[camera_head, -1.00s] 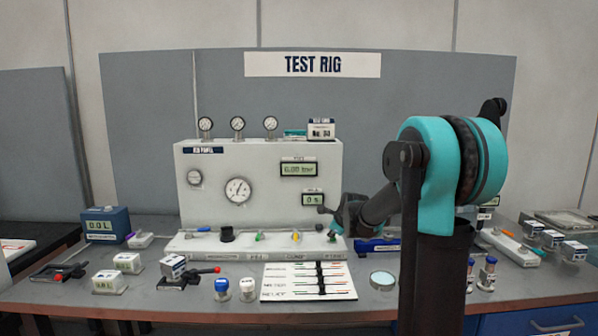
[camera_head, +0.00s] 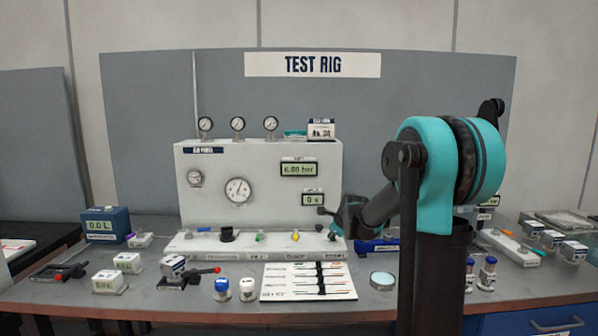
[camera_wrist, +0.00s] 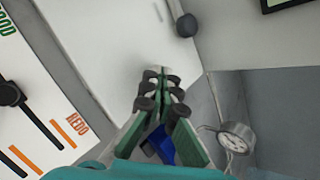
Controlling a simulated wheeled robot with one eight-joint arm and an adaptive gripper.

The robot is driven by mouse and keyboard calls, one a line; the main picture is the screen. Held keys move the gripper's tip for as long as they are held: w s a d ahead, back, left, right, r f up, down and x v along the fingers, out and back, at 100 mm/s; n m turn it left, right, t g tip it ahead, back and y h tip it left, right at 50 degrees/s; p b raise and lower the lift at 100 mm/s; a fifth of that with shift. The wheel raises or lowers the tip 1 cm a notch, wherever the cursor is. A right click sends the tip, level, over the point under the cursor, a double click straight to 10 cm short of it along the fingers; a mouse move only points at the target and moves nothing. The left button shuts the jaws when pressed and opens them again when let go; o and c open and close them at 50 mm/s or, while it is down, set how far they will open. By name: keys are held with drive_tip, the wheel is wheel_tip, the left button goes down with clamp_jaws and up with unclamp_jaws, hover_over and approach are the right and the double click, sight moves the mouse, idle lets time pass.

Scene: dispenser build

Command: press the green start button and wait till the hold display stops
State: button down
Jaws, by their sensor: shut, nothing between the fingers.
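The white test panel (camera_head: 260,160) stands on the bench. Its hold display (camera_head: 312,200) reads 0 s, and the pressure display (camera_head: 298,169) above it appears to read 6.00 bar. My gripper (camera_head: 333,234) is at the right end of the panel's base ledge. In the wrist view my gripper (camera_wrist: 163,78) is shut and empty, with its green-sided fingers together and their tips close to a white surface. I cannot make out the green start button; it may be hidden by the fingers. Whether the tips touch anything I cannot tell.
A yellow knob (camera_head: 295,236) and a small green knob (camera_head: 259,237) stand on the ledge left of my gripper. A striped white board (camera_head: 280,288) lies in front. The wrist view shows a round gauge (camera_wrist: 236,136) right of the fingers.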

drive_tip(key=shift+r, duration=3.25)
